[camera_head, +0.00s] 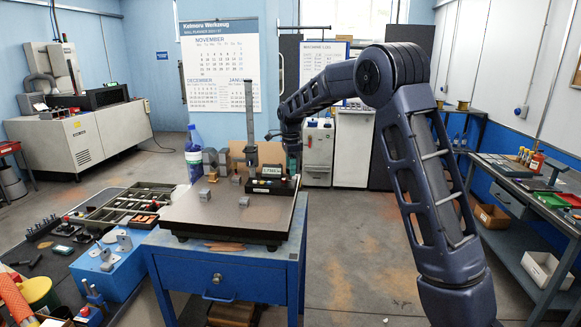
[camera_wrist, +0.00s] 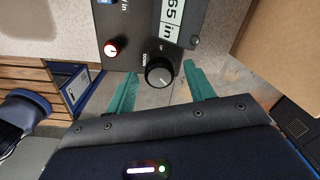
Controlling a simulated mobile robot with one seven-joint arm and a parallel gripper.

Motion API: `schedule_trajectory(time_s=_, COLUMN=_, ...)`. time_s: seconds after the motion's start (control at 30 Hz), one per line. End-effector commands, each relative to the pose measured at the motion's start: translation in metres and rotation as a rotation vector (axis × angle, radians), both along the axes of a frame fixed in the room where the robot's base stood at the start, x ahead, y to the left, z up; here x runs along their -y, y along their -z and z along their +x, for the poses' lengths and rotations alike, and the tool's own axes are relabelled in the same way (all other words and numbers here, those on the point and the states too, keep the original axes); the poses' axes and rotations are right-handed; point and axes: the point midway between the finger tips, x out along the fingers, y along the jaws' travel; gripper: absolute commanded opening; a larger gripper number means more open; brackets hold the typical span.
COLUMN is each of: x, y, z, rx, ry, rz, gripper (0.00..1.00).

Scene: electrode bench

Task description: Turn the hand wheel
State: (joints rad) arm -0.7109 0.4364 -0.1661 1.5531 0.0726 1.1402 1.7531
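The hand wheel appears to be the round black knob (camera_wrist: 159,71) on the dark face of a measuring device (camera_wrist: 122,40) in the wrist view. My gripper (camera_wrist: 160,72) has two teal fingers spread apart, one on each side of the knob. A gap shows between each finger and the knob, and I cannot tell how far the fingertips reach in depth. In the head view, the device (camera_head: 266,186) with a lit display and a tall upright column (camera_head: 249,120) stands on a dark surface plate.
The surface plate (camera_head: 200,220) rests on a blue stand (camera_head: 215,275). A small red-ringed knob (camera_wrist: 111,49) sits left of the black knob. A blue box (camera_head: 110,268) is at the left.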

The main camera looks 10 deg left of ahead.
Motion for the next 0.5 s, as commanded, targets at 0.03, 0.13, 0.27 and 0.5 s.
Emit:
schedule_trajectory(time_s=0.03, x=0.000, y=0.000, z=0.000, rx=-0.001, ry=0.000, rz=0.000, gripper=0.53)
schedule_trajectory(time_s=0.13, x=0.000, y=0.000, z=0.000, rx=-0.001, ry=0.000, rz=0.000, gripper=0.53)
schedule_trajectory(time_s=0.27, x=0.000, y=-0.007, z=0.000, rx=0.001, ry=-0.001, rz=0.001, gripper=0.53)
schedule_trajectory(time_s=0.5, x=0.000, y=-0.045, z=-0.001, rx=0.002, ry=0.000, rz=0.002, gripper=0.53)
